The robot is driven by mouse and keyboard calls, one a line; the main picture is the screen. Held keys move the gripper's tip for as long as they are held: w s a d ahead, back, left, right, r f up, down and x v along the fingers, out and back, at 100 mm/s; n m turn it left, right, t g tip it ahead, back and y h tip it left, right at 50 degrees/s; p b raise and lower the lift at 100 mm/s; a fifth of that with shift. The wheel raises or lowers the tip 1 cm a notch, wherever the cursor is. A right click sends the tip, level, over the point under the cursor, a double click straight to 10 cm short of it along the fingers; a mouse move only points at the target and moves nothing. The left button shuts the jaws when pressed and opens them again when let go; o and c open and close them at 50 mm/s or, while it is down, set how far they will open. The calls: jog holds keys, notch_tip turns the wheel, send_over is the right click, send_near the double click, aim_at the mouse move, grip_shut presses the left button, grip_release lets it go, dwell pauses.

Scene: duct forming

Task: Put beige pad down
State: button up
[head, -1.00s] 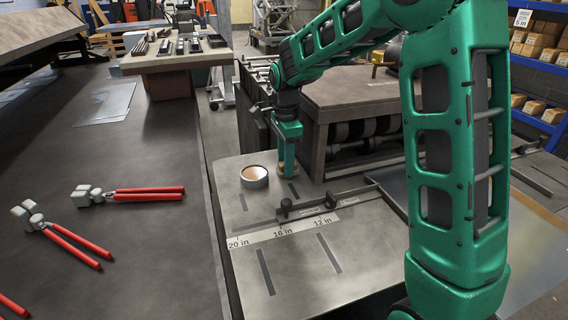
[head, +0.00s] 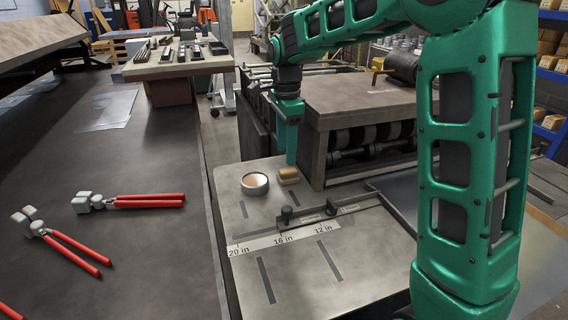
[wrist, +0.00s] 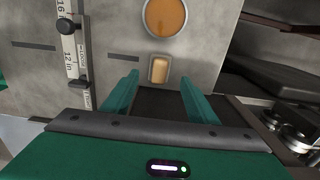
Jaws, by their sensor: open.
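The beige pad (head: 289,175) lies on the grey machine table (head: 296,270), just right of a round tin with orange-brown contents (head: 255,183). In the wrist view the pad (wrist: 159,69) lies beyond the fingertips, with the tin (wrist: 166,16) past it.
A ruler strip (head: 283,239) and a black sliding stop bar (head: 330,210) lie in front of the pad. The roller machine (head: 365,125) stands close on the right. Red-handled tools (head: 150,201) lie on the dark bench at left.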

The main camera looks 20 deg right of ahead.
aim_at(286, 170)
jog(key=shift+r, duration=2.25)
jog(key=shift+s, duration=0.1)
